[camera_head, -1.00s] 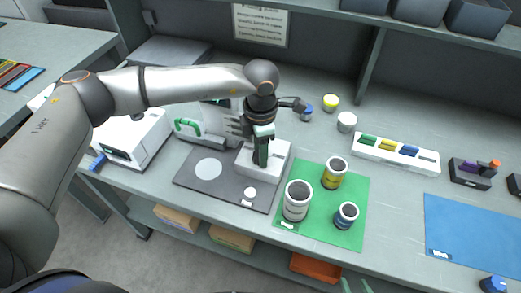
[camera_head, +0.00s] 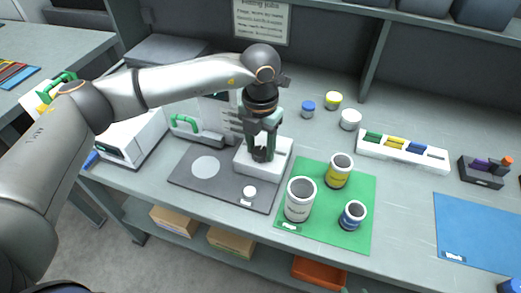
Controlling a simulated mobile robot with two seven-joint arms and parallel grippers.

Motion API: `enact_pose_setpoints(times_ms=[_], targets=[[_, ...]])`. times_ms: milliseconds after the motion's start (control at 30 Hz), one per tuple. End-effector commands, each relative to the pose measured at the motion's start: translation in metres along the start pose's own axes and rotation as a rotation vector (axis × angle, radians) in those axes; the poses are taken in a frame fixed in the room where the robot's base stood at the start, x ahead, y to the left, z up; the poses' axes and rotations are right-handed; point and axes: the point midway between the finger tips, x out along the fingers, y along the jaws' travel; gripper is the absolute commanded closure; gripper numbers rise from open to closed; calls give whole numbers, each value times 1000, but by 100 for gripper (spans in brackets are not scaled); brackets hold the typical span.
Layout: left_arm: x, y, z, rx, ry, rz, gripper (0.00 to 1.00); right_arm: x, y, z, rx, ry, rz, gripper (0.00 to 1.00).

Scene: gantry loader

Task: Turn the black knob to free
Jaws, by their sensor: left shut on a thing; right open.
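My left gripper (camera_head: 262,152) points down at the white block (camera_head: 248,163) on the dark grey mat. It is shut on the black knob (camera_head: 261,156) on top of this block. Its fingers and palm hide most of the knob, so I cannot read which way it points.
The dark mat (camera_head: 230,192) also carries a small white round piece (camera_head: 250,192). Right of it, a green mat (camera_head: 335,235) holds a white, a yellow and a blue can. A marker tray (camera_head: 402,152) and a blue mat (camera_head: 480,225) lie further right.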

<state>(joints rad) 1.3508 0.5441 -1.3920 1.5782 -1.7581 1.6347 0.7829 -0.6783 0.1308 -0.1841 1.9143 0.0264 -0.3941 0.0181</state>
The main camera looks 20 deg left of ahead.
Motion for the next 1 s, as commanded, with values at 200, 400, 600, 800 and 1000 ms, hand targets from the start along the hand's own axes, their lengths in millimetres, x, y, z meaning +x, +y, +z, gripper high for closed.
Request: enact_pose_setpoints(times_ms=[200,400,600,800,1000], targets=[[1,0,1,-205,-3,-1,100,8,1,9,0,0,0,50],[1,1,0,-392,-3,-1,100,12,1,14,0,-1,0,50],[0,1,0,-558,-2,0,100,15,1,17,0,-1,0,50],[-1,1,0,-685,-3,-1,100,17,1,20,0,-2,0,50],[-1,1,0,-761,-3,0,100,18,1,21,0,-5,-2,50]])
